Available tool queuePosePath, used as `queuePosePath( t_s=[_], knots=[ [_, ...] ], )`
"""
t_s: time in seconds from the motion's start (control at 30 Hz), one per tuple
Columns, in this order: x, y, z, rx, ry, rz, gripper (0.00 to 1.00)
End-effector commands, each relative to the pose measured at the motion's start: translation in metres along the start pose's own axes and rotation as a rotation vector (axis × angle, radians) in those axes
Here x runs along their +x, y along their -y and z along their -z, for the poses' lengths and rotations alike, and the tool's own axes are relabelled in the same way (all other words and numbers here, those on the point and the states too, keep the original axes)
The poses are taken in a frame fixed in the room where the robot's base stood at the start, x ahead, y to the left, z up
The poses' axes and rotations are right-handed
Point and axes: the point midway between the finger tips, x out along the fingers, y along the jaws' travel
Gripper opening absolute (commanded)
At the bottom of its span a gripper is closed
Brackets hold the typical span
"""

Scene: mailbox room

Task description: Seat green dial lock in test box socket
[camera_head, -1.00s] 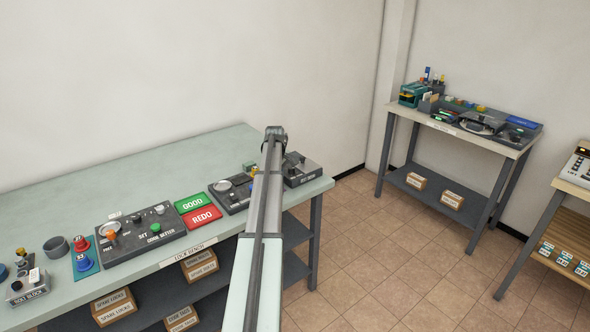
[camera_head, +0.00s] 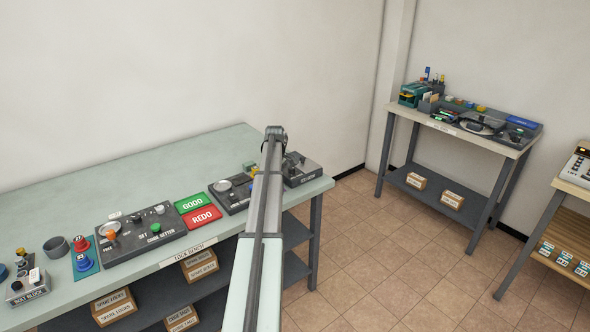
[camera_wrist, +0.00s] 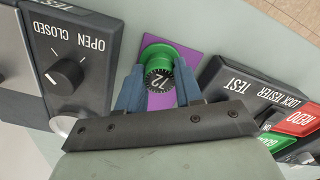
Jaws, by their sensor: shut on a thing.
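In the wrist view the green dial lock (camera_wrist: 159,65) has a black dial marked 72 and is over a purple pad (camera_wrist: 185,62). My gripper (camera_wrist: 158,84) is shut on it, with one blue-grey finger on each side. I cannot tell whether the lock touches the pad. A dark box (camera_wrist: 90,48) with a black OPEN/CLOSED knob and part of the word TEST is to the left, apart from the lock. I see no socket clearly; my gripper body covers the lower part of the view. In the head view my arm hides my gripper.
A dark lock tester (camera_wrist: 238,75) with red and green panels stands to the right of the lock. In the head view, green GOOD (camera_head: 191,202) and red REDO (camera_head: 204,216) pads and the code setter (camera_head: 140,236) lie further left on the bench (camera_head: 50,192). The bench's back strip is clear.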

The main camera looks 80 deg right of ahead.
Motion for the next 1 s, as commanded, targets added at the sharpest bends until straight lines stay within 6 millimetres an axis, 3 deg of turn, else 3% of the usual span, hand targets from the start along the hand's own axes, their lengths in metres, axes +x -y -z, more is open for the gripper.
queuePosePath(
  t_s=[1.0],
  knots=[
    [-0.044, 0.000, 0.000, 0.000, 0.000, 0.000, 0.05]
  ],
)
